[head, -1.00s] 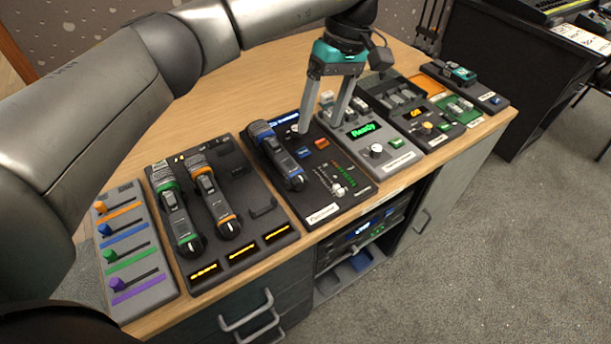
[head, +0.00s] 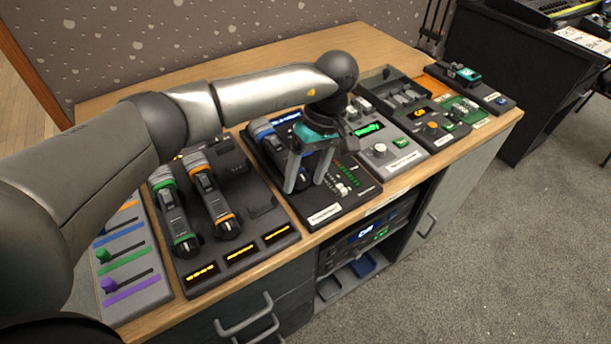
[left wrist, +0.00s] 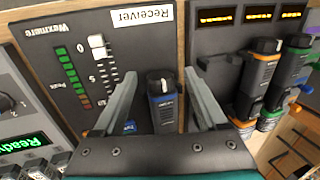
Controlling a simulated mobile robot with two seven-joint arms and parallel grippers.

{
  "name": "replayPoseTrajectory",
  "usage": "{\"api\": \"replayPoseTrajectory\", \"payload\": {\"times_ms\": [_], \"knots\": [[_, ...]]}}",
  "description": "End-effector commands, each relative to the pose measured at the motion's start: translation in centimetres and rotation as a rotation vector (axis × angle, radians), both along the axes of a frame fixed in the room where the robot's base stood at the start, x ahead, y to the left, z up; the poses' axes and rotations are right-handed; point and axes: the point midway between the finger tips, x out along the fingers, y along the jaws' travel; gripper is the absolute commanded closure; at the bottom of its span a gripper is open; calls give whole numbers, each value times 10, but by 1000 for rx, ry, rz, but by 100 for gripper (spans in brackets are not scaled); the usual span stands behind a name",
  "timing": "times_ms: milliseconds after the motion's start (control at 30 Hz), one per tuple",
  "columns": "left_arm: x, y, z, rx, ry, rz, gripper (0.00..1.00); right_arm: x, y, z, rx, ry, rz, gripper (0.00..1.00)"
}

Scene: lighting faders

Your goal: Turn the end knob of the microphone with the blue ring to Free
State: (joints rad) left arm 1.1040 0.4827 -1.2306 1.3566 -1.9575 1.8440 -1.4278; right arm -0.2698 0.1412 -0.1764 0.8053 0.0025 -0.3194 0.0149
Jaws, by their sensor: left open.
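The microphone with the blue ring (head: 262,130) lies on the dark receiver panel (head: 345,203); its lower part is largely hidden by my left gripper (head: 305,186) in the head view. In the left wrist view the blue-ringed microphone (left wrist: 163,112) points its end knob (left wrist: 164,85), which has a pale mark, up the picture. My open left gripper (left wrist: 160,76) has one finger on each side of the microphone, with gaps visible. The knob's setting text is too small to read. My right gripper is not in view.
Microphones with green (head: 172,205) and orange (head: 214,200) rings lie on the charging panel to the left. A white fader (left wrist: 98,45) stands on the receiver beside the gripper. A panel with a green "Ready" display (head: 367,130) sits to the right.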

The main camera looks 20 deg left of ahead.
Motion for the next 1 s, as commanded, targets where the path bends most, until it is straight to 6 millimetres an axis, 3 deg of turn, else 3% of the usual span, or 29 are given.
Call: {"api": "replayPoseTrajectory", "payload": {"times_ms": [233, 867, 1000], "knots": [[0, 0, 0, 0, 0, 0, 26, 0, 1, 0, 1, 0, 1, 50], [0, 0, 0, 0, 0, 0, 97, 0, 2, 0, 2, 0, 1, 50], [0, 0, 0, 0, 0, 0, 100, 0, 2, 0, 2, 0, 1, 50]]}}
